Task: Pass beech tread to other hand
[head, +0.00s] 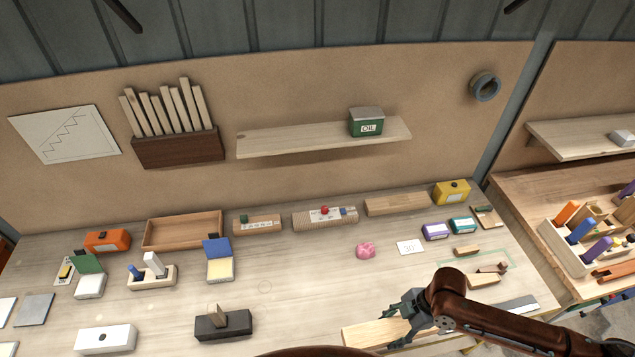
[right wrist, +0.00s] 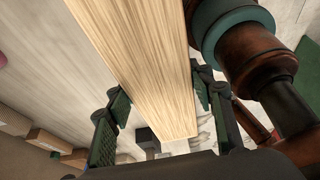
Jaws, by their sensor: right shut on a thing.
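The beech tread (head: 368,334) is a pale, flat wooden board low in the head view, right of centre, over the front part of the bench. My right gripper (head: 407,318) is shut on it, and the hand hides part of the board. In the right wrist view the tread (right wrist: 140,60) runs between the two fingers (right wrist: 165,112) and out past the top edge, its grain along its length. My left gripper is not in view.
On the bench, a dark block (head: 236,326) with an upright piece and a white block (head: 105,338) stand to the left. A pink lump (head: 366,250) and a card marked 30 (head: 410,247) lie behind the tread. The bench between the dark block and tread is clear.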

